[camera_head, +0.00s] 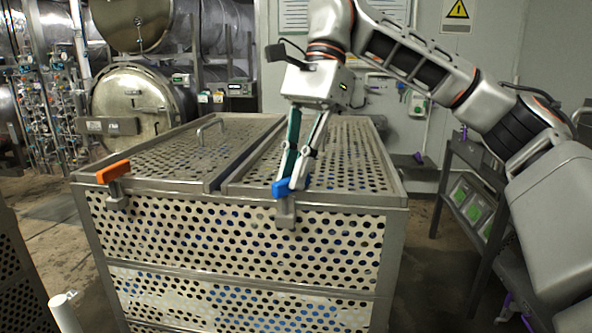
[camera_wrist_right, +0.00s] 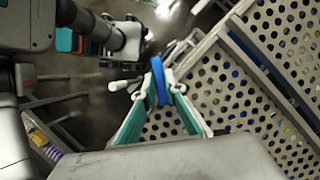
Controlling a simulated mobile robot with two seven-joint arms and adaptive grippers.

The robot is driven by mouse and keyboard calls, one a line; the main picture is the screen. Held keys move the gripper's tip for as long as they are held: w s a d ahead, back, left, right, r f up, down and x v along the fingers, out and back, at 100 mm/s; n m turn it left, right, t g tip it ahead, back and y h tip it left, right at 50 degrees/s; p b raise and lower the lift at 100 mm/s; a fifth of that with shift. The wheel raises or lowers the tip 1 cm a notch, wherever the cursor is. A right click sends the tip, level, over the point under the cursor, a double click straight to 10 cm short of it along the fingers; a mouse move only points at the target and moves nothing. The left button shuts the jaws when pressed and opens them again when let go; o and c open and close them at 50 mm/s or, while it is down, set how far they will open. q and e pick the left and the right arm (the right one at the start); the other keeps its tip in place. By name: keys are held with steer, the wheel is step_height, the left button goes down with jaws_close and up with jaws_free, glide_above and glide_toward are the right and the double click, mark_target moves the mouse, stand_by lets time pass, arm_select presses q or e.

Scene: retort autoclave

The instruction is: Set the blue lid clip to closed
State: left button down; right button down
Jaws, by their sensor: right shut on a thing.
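The blue lid clip (camera_head: 281,188) sits at the front rim of the perforated metal crate (camera_head: 392,190), right of the middle, on a grey bracket. My right gripper (camera_head: 291,184) reaches down from above and is shut on the blue clip. In the right wrist view the blue clip (camera_wrist_right: 160,82) stands between the two fingertips of my right gripper (camera_wrist_right: 158,88). An orange lid clip (camera_head: 113,172) is on the same front rim at the left. My left gripper does not show in the head view.
The crate's perforated lid (camera_head: 180,160) has a bar handle (camera_head: 210,130) on its left half. Round autoclave doors (camera_head: 132,108) stand at the back left. A dark shelf rack (camera_head: 468,190) with green-topped boxes stands at the right, behind my right arm.

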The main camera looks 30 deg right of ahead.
steer(key=n, duration=0.1)
steer(key=n+g, duration=0.1)
steer(key=n, duration=0.1)
steer(key=n+h, duration=0.1)
steer(key=shift+w+a, duration=0.2)
steer(key=shift+w, duration=0.15)
steer(key=shift+w+a+n+g+h, duration=0.15)
steer(key=shift+n+g+h, duration=0.35)
steer(key=shift+n, duration=1.1)
steer(key=c, duration=2.1)
jaws_free()
